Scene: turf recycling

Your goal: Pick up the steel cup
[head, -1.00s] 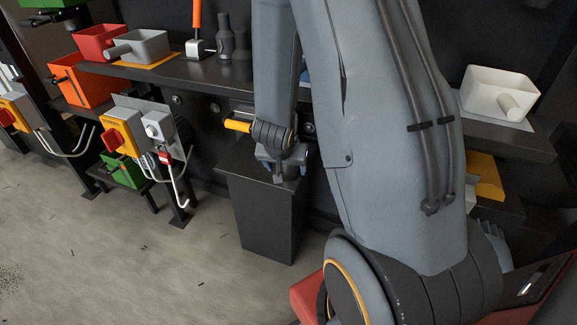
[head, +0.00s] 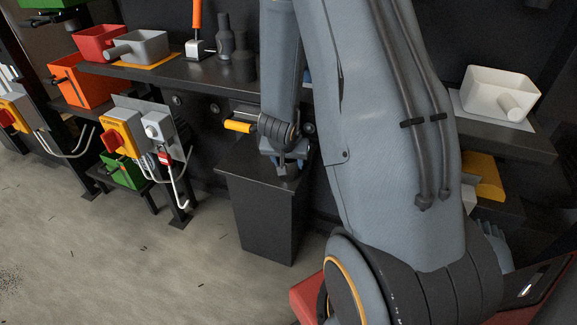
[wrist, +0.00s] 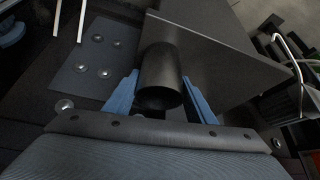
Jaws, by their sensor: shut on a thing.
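The steel cup (wrist: 160,68) is a dark grey cylinder in the wrist view, its round open end facing the camera. My gripper (wrist: 161,95) is shut on it, with one blue finger against each side. In the head view my gripper (head: 286,158) hangs over the top of a dark tapered bin-like stand. A small grey part of the cup (head: 288,170) shows below the fingers there. I cannot tell whether the cup touches the stand's top.
The dark tapered stand (head: 262,215) is below my gripper. A shelf (head: 185,76) behind holds a grey scoop box (head: 143,46) and dark bottles (head: 242,62). A yellow-handled item (head: 238,126) is just left of my wrist. Open floor (head: 120,255) lies at front left.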

